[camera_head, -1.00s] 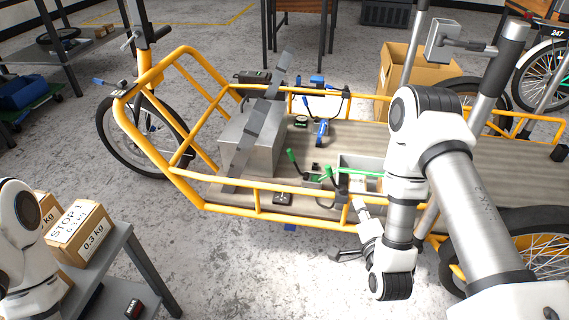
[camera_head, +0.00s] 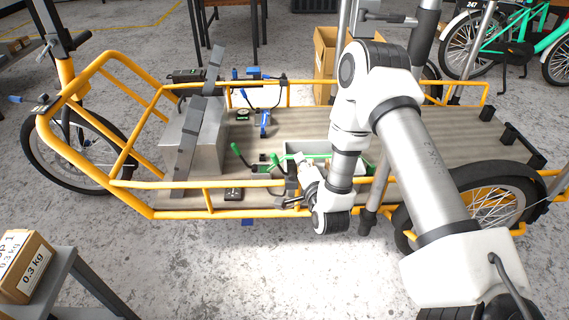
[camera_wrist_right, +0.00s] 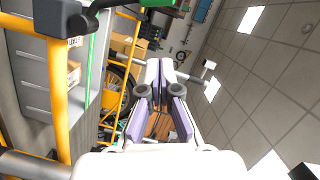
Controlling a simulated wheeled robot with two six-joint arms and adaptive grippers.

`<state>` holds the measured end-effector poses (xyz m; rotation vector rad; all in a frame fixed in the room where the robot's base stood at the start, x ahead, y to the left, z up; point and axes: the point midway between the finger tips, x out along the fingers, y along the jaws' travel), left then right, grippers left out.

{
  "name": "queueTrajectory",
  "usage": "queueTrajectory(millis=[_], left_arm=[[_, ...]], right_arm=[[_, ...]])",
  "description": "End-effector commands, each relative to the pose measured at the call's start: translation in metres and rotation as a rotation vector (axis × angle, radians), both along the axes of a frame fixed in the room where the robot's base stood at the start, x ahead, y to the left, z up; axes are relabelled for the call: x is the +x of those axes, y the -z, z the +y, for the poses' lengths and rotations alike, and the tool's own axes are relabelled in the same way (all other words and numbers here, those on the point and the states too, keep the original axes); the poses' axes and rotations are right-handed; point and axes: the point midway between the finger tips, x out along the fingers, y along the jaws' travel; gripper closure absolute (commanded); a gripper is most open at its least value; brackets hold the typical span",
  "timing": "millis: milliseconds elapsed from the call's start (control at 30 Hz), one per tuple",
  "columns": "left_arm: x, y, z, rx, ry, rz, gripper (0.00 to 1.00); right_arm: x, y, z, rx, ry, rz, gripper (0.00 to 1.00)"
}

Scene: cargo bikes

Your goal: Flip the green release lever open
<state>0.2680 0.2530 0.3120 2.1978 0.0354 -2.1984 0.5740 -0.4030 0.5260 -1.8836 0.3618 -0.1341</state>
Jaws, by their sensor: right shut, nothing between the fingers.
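A green lever (camera_head: 236,150) stands tilted at the near side of the cargo bike's wooden deck, left of a grey bin. A second green bar (camera_head: 290,157) runs along the bin's far left side; I cannot tell whether both belong to one part. My right gripper (camera_head: 286,201) is shut and empty near the bike's yellow side rail, to the right of and below the lever, apart from it. In the right wrist view its fingers (camera_wrist_right: 164,108) point away, and a green part (camera_wrist_right: 158,3) shows at the top edge. My left gripper is out of view.
The yellow rail (camera_head: 235,184) runs along the deck's near side. A grey box with a dark strap (camera_head: 190,135) sits at the deck's left, with a blue-handled clamp (camera_head: 264,122) to its right. A shelf with a parcel (camera_head: 24,268) stands at lower left. The floor between is clear.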

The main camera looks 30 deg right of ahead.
Motion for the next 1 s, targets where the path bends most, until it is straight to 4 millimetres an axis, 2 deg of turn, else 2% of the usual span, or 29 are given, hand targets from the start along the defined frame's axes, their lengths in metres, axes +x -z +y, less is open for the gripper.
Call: queueTrajectory(millis=[100,200,300,1000], left_arm=[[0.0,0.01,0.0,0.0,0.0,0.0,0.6],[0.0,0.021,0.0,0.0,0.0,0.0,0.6],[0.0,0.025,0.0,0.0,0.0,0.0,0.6],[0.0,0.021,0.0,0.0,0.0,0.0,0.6]], right_arm=[[0.025,0.004,-0.008,-0.001,0.001,-0.004,1.0],[0.033,0.014,0.01,-0.003,-0.007,0.0,1.0],[0.039,0.016,0.02,-0.001,-0.004,0.001,1.0],[0.044,0.016,0.027,-0.032,0.0,0.019,1.0]])
